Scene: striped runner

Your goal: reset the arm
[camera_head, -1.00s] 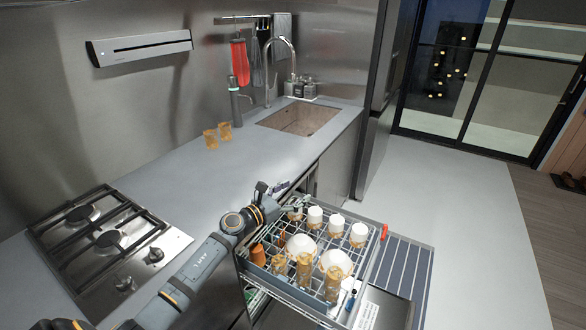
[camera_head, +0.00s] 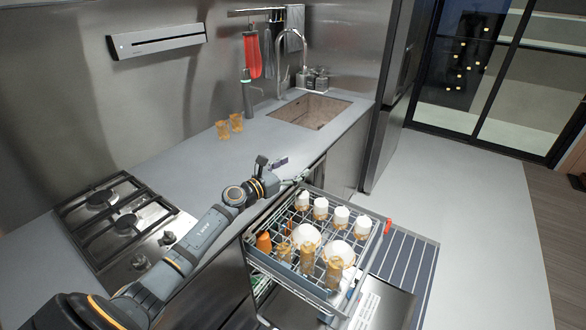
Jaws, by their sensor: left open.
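My left arm comes in from the lower left and reaches along the counter's front edge. My left gripper (camera_head: 283,172) is open with nothing seen between its fingers. It is over the counter's front edge, behind the back left corner of the pulled-out dishwasher rack (camera_head: 338,299), and apart from the dishes. The rack holds several white cups (camera_head: 341,216), white bowls (camera_head: 306,237), amber glasses (camera_head: 333,272) and an orange cup (camera_head: 264,241). My right gripper is not in view.
A gas hob (camera_head: 122,226) lies at the left. The open dishwasher door is below the rack, beside a striped runner (camera_head: 408,262). The floor at right is clear.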

